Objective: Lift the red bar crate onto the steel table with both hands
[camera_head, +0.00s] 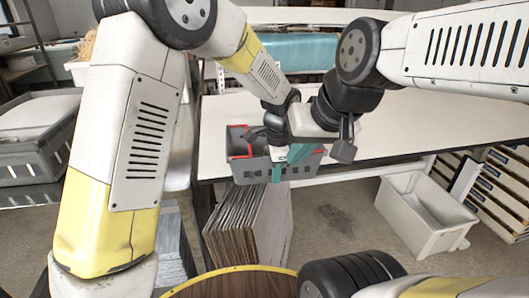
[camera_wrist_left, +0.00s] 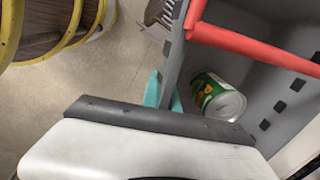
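The red bar crate (camera_head: 245,168) is grey with red bars along its top. In the head view it overlaps the front edge of the steel table (camera_head: 410,120); whether it rests there or hangs in front is unclear. My left gripper (camera_head: 285,165) is at its near right side, teal fingertips pointing down. In the left wrist view the teal fingertips (camera_wrist_left: 165,95) show on both sides of the crate's grey wall (camera_wrist_left: 175,60), close against it. A green can (camera_wrist_left: 217,97) lies inside. My right gripper (camera_head: 335,140) is just above and right; its fingertips are largely hidden.
A stack of cardboard sheets (camera_head: 240,225) stands below the crate. A pale open bin (camera_head: 425,215) is on the floor at right, beside stacked drawers (camera_head: 500,180). A round yellow-rimmed wooden top (camera_head: 235,285) is in the near foreground. The table top is clear behind the arms.

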